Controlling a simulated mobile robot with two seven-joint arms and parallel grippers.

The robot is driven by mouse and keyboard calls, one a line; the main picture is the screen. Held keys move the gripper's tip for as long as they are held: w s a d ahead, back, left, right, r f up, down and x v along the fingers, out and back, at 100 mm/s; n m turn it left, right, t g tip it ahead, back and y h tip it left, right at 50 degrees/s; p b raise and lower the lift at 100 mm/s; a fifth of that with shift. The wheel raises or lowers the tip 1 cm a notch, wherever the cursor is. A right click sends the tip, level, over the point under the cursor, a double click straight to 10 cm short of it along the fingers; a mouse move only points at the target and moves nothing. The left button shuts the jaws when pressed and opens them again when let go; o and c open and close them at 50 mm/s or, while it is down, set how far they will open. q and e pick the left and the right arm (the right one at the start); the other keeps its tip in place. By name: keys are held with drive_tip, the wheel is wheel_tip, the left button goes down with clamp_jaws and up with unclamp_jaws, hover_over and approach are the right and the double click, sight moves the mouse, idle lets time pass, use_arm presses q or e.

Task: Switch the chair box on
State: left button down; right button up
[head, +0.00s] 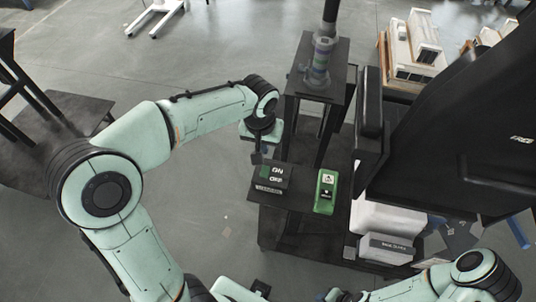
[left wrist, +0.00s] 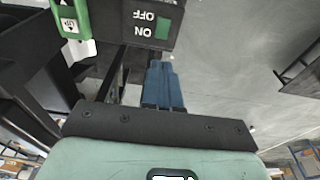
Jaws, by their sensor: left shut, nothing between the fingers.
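The chair box is a black box (head: 272,180) with white ON and OFF lettering and a green rocker or patch beside the lettering. It sits on a dark shelf of the column stand. In the left wrist view the box (left wrist: 134,35) is upside down at the top, with the green part (left wrist: 162,28) right of ON. My left gripper (head: 256,158) is by the box's far left edge in the head view. Its blue fingers (left wrist: 163,86) are together and empty, pointing towards the box; I cannot tell whether they touch it. My right gripper is not visible.
A green box (head: 326,192) with a white label stands right of the chair box, and also shows in the left wrist view (left wrist: 84,18). A dark upright post rises behind. A large black panel (head: 470,130) and white boxes (head: 388,217) crowd the right. Open floor lies left.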

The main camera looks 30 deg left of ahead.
sight(266, 167)
use_arm(q)
drive_tip(key=shift+a+r, duration=0.1)
drive_tip(key=shift+r, duration=0.45)
drive_tip(key=shift+s, duration=0.1)
drive_tip(key=f, duration=0.4)
drive_tip(key=w+f, duration=0.1)
drive_tip(key=f, duration=0.4)
drive_tip(key=w+f, duration=0.1)
drive_tip(key=f, duration=0.4)
drive_tip(key=shift+w+a+b, duration=0.1)
drive_tip(key=shift+a+b, duration=0.1)
drive_tip(key=shift+b, duration=0.1)
